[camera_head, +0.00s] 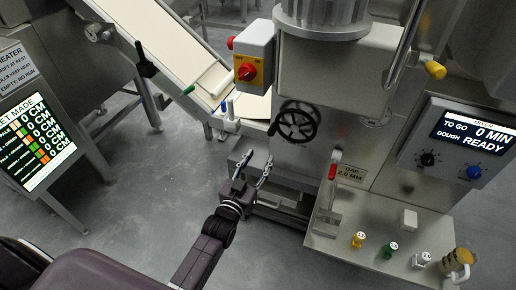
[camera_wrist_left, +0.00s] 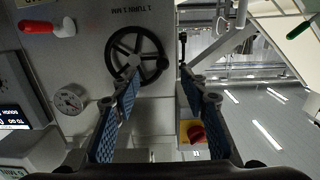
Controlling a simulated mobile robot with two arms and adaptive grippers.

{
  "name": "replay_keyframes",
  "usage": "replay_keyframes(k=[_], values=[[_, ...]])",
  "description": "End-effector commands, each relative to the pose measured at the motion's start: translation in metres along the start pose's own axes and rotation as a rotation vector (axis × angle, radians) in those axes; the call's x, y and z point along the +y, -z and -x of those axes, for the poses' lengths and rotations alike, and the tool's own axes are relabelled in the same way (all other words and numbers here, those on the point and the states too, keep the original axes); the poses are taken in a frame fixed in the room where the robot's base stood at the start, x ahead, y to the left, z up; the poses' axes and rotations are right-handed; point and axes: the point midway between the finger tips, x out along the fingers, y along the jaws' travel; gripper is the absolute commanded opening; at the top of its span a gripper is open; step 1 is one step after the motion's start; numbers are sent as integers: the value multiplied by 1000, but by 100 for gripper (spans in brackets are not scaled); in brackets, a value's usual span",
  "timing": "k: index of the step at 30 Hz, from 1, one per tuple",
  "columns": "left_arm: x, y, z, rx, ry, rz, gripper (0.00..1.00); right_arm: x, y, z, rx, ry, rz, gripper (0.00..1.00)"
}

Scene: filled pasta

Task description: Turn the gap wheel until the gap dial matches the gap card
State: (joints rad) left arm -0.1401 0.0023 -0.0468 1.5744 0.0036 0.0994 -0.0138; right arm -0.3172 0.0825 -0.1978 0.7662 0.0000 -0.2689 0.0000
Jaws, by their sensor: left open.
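The gap wheel (camera_head: 295,122) is a black spoked handwheel on the machine's front. It also shows in the left wrist view (camera_wrist_left: 138,55), beside an upside-down "1 TURN 1 MM" label. My right gripper is not in view.
A yellow box with a red knob (camera_head: 247,73) and a conveyor (camera_head: 170,45) are at upper left. A shelf (camera_head: 330,241) holds small coloured pieces and a jar. A control panel (camera_head: 465,145) reads "READY".

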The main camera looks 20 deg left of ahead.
Motion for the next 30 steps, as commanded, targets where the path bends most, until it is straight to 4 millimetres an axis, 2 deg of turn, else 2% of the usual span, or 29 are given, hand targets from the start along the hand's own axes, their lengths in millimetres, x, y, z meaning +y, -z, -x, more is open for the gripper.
replay_keyframes(k=[1, 3, 7, 14, 30], values=[[-1, 6, -3, 10, 5, 3, 41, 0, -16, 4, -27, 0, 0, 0], [-3, 8, -5, 24, 9, 5, 41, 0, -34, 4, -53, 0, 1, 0], [-4, 8, -9, 37, 13, 7, 41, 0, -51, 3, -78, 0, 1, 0], [-4, 5, -26, 39, 13, 7, 41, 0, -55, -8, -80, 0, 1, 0], [-5, 8, -90, 40, 13, 6, 41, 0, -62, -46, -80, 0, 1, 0]])
